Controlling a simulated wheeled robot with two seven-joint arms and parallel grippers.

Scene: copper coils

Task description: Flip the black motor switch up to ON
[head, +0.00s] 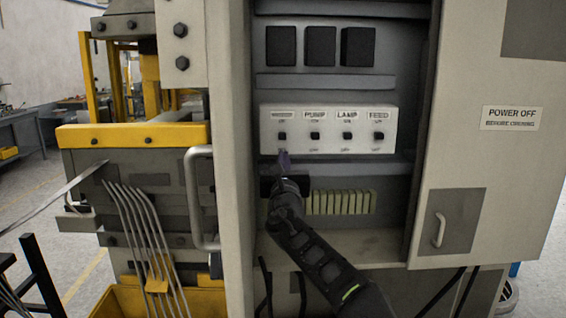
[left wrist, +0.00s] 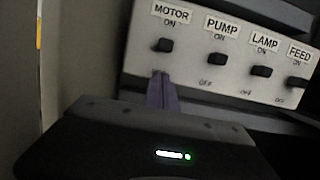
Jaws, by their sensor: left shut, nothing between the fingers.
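The black motor switch (head: 282,136) is the leftmost on the white switch panel (head: 328,147). In the left wrist view the motor switch (left wrist: 165,45) sits just under its MOTOR and ON labels; I cannot tell whether its lever points up or down. My left gripper (head: 284,158) is shut and empty, its fingertips just below the motor switch. In the left wrist view its purple-grey fingers (left wrist: 162,88) end a little under the switch and hide the area of its OFF label. I cannot tell whether they touch the panel. My right gripper is not in view.
The pump switch (left wrist: 219,59), lamp switch (left wrist: 261,71) and feed switch (left wrist: 297,82) stand in a row to the right. The cabinet door (head: 480,190) is open at the right. A row of pale terminal blocks (head: 340,202) lies below. A grey handle (head: 201,200) is left of the cabinet.

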